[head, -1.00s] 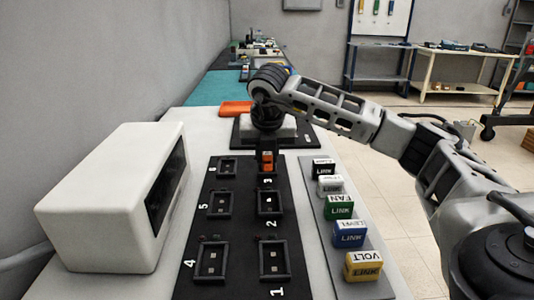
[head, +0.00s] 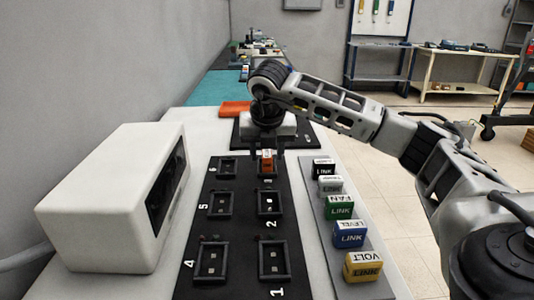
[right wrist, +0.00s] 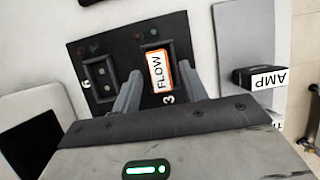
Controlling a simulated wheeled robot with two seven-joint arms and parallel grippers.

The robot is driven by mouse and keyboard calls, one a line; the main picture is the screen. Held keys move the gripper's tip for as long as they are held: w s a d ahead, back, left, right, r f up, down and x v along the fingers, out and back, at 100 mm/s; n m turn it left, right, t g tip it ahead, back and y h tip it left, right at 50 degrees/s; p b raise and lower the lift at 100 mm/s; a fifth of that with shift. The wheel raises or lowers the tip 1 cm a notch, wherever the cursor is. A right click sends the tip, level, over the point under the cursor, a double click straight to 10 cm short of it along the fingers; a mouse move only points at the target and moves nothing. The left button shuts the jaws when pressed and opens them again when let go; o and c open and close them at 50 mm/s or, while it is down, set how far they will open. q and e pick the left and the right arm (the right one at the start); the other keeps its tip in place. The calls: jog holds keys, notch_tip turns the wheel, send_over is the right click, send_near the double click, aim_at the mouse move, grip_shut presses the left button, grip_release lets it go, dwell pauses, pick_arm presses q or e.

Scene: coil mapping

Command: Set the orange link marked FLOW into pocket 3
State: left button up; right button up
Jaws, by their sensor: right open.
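The orange link marked FLOW (head: 267,163) stands in pocket 3 at the far end of the black board's right column. In the right wrist view the FLOW link (right wrist: 158,75) shows its white label face up, inside the frame next to the number 3. How deep it sits I cannot tell. My right gripper (head: 267,147) is just above and behind it, pointing down. In the wrist view its two fingers (right wrist: 160,85) are spread, one on each side of the link, with gaps between. My left gripper is out of view.
The black board (head: 240,228) has other pockets, which look empty of links. A strip to the right holds black, white, green LINK FAN (head: 339,207), blue LEVEL (head: 348,235) and yellow VOLT (head: 363,267) links. A white box (head: 110,200) stands at left.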

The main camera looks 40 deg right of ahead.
jog(key=v, duration=1.1)
jog(key=shift+p, duration=0.35)
